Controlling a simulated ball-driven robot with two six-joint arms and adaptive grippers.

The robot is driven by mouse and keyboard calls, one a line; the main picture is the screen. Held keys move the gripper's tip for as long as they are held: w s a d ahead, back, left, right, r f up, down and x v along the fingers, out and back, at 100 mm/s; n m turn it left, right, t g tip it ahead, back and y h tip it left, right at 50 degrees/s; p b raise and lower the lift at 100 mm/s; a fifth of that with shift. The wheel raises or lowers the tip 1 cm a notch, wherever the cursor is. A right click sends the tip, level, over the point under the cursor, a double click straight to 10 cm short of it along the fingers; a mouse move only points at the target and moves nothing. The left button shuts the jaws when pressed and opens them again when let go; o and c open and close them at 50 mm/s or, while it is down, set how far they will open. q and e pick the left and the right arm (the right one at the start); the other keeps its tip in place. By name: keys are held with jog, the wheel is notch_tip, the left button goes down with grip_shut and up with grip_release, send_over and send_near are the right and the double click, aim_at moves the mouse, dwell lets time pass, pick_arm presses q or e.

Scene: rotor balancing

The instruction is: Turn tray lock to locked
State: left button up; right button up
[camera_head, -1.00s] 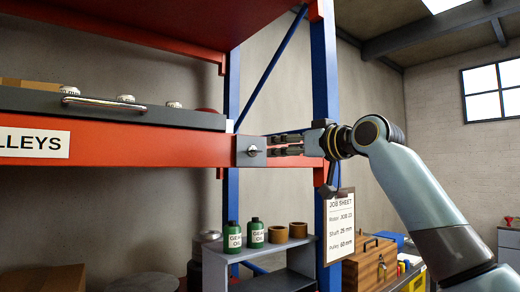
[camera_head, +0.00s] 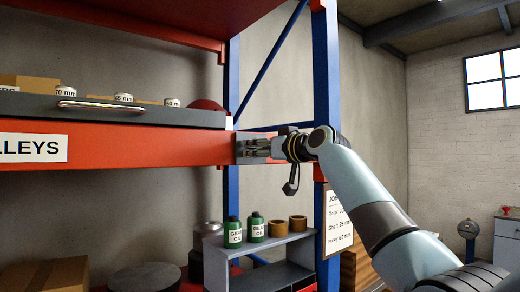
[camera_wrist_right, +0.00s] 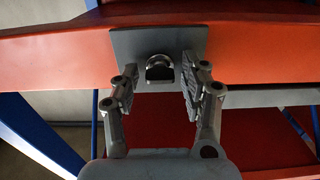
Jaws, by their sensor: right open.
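The tray lock is a grey square plate with a small rounded metal knob (camera_wrist_right: 159,69) on the orange shelf beam. In the head view the lock plate (camera_head: 240,149) is partly covered by my right gripper (camera_head: 254,147). In the right wrist view my right gripper (camera_wrist_right: 160,88) is open, with one finger on each side of the knob and visible gaps between. I cannot tell the lock's setting. The dark grey tray (camera_head: 180,115) with a silver handle (camera_head: 100,105) sits above the beam at left. My left gripper is not in view.
A blue rack post (camera_head: 326,90) stands behind my right arm. Below are a grey shelf unit (camera_head: 258,243) with green oil bottles (camera_head: 233,232) and brown rings (camera_head: 277,229). A job sheet (camera_head: 338,225) hangs on the right, partly hidden by my arm.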

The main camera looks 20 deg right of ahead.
jog(key=shift+w+d+f, duration=0.1)
jog(key=c, duration=0.7)
jog(key=shift+d, duration=0.15)
grip_shut()
jog(key=shift+w+f, duration=0.1)
jog(key=shift+f, duration=0.05)
